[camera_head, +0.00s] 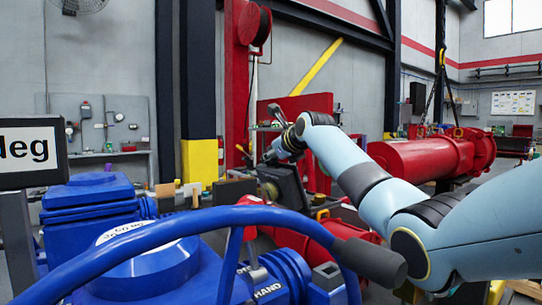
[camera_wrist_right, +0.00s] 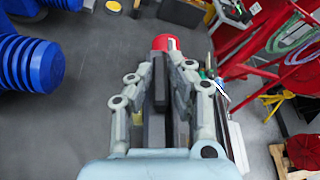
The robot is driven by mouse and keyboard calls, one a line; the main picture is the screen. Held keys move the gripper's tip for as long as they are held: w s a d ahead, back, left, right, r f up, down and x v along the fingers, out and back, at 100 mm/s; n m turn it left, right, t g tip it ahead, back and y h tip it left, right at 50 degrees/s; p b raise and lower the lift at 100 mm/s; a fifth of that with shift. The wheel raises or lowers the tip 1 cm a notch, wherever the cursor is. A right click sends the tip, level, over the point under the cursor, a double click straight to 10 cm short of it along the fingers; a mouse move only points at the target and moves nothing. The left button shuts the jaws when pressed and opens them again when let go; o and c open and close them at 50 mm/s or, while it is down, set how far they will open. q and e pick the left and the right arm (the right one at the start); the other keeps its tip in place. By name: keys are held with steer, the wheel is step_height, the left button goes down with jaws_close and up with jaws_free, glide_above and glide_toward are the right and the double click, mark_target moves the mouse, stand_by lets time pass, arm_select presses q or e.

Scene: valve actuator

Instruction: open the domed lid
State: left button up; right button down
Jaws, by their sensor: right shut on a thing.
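A blue valve actuator (camera_head: 150,265) fills the lower left of the head view. A rounded blue housing with a pale label is on it, partly behind a blue handwheel (camera_head: 165,228); I cannot tell for sure whether this is the domed lid. My right gripper (camera_head: 283,146) is beyond the handwheel, at the end of my pale blue arm. In the right wrist view, the fingers of the right gripper (camera_wrist_right: 160,72) are close together, shut on a small red piece (camera_wrist_right: 165,42) at their tips. What it belongs to is unclear. My left gripper is not in view.
The handwheel's dark grip (camera_head: 370,260) projects near my right arm. A sign (camera_head: 30,152) stands at the left. A large red cylinder (camera_head: 420,158) lies at the right behind my arm. Dark floor (camera_wrist_right: 95,65) shows in the wrist view.

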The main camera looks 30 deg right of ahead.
steer(key=d+r+p, duration=0.2)
steer(key=p, duration=0.1)
steer(key=shift+w+d, duration=0.15)
steer(key=shift+d, duration=0.15)
steer(key=d, duration=0.1)
steer(key=d+p, duration=0.1)
steer(key=d, duration=0.1)
steer(key=shift+w+d, duration=0.25)
steer(key=shift+d, duration=0.15)
steer(key=c, duration=1.3)
jaws_free()
steer(key=shift+d, duration=0.1)
steer(key=v, duration=1.1)
steer(key=shift+s+r, duration=0.1)
steer(key=shift+s, duration=0.3)
